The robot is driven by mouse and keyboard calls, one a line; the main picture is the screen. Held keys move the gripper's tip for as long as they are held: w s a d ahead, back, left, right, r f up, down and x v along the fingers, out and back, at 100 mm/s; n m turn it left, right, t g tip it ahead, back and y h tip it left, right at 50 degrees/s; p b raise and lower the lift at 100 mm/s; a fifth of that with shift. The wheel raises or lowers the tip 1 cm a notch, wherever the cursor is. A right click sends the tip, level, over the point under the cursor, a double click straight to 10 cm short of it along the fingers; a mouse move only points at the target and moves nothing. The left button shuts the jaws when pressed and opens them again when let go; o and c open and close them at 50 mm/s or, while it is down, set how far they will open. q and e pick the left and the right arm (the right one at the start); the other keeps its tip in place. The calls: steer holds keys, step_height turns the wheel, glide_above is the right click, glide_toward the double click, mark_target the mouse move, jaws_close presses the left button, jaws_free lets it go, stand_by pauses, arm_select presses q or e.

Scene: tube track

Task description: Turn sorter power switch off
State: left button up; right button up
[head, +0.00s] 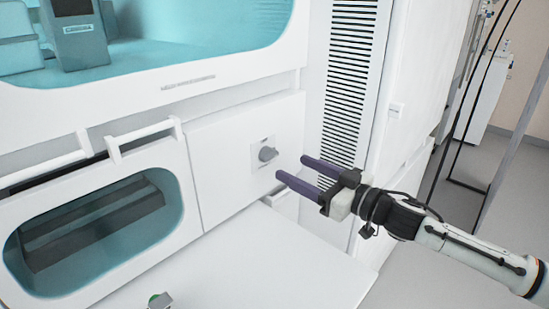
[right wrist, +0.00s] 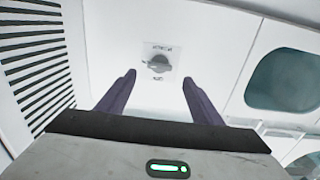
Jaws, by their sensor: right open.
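The sorter power switch (head: 267,154) is a grey rotary knob on a small plate on the white front panel of the machine. It also shows in the right wrist view (right wrist: 158,64), ahead of and between my fingertips. The label on its plate is too small to read. My right gripper (head: 292,167) is open and empty, with its two dark purple fingers pointing at the knob. The fingertips appear a little short of the knob and apart from it. My left gripper is not in view.
A white shelf (head: 245,265) juts out below the panel and is mostly bare. A small metal part with a green button (head: 160,300) is at its front. A windowed drawer with a rail handle (head: 145,137) is left of the switch. A slatted vent (head: 348,80) is on the right.

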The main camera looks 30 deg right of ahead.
mark_target(272, 157)
steer(key=x, duration=0.6)
steer(key=shift+w+p, duration=0.2)
steer(key=shift+p, duration=0.1)
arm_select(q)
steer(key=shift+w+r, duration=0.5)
arm_select(e)
steer(key=shift+w+a, duration=0.3)
steer(key=shift+w, duration=0.35)
steer(key=c, duration=1.1)
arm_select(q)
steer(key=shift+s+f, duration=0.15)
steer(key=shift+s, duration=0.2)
arm_select(e)
steer(key=shift+o, duration=0.2)
